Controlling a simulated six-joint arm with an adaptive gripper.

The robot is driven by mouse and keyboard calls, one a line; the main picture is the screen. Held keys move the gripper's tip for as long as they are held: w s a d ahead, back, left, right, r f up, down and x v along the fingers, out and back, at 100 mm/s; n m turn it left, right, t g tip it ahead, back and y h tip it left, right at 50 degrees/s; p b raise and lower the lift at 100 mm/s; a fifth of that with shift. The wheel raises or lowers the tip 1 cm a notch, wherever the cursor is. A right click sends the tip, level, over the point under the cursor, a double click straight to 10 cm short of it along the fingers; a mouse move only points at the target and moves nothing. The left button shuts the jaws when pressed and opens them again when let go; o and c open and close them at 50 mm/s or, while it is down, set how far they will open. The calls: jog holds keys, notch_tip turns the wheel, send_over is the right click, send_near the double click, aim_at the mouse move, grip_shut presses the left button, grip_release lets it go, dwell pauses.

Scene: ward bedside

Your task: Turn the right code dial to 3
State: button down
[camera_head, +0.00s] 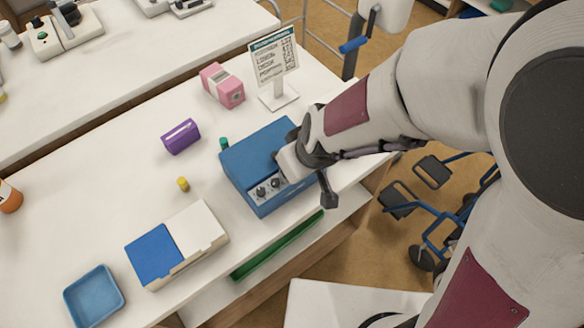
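A blue box (254,150) stands near the table's front edge, its front turned toward the lower right. Dark round code dials (260,191) show on a pale panel at the left part of its front; a second dial (275,183) is just to their right. My gripper (308,178) is at the right part of the box front and covers it. Any dial farther right is hidden behind it. One dark finger shows hanging at the box's right side; the other is not clear. The dial numbers are too small to read.
A white and blue box (200,228) and a blue tray (93,296) are to the left. A green strip (278,246) lies below the front edge. A wheeled frame (433,172) is at right.

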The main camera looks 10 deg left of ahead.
jog(key=c, duration=2.3)
grip_release()
jog(key=shift+r, duration=0.1)
jog(key=shift+v, duration=5.9)
jog(key=shift+s+d, duration=0.1)
